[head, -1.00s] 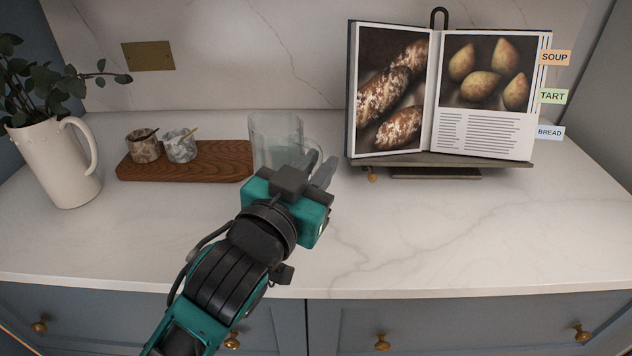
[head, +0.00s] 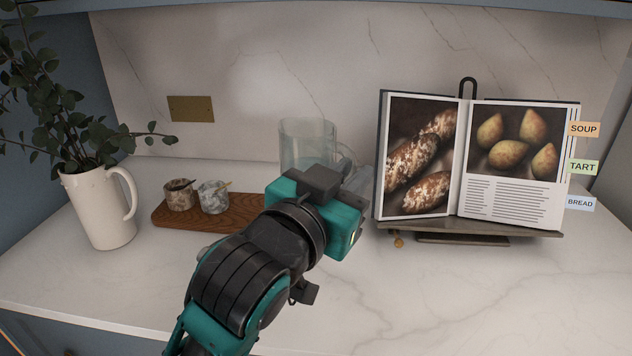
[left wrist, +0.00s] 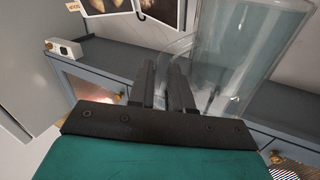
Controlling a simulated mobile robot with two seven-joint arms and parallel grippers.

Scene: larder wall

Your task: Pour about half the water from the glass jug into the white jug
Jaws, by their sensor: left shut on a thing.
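The clear glass jug (head: 306,145) is in the air above the counter's back part, about upright, with faintly tinted water in it. My left gripper (head: 347,177) is shut on its handle, to the right of its body; the wrist and hand hide the jug's lower part. In the left wrist view, the glass jug (left wrist: 250,50) fills the upper right, beside the two fingers of my left gripper (left wrist: 166,80). The white jug (head: 98,208) stands upright on the counter at the left, with leafy stems in it and its handle to the right. My right gripper is not in view.
A wooden board (head: 245,211) with two small stone pots (head: 181,196) (head: 214,198) lies between the white jug and my left arm. An open cookbook (head: 510,150) on a stand (head: 470,228) is at the right. The counter (head: 480,295) is clear at the front right.

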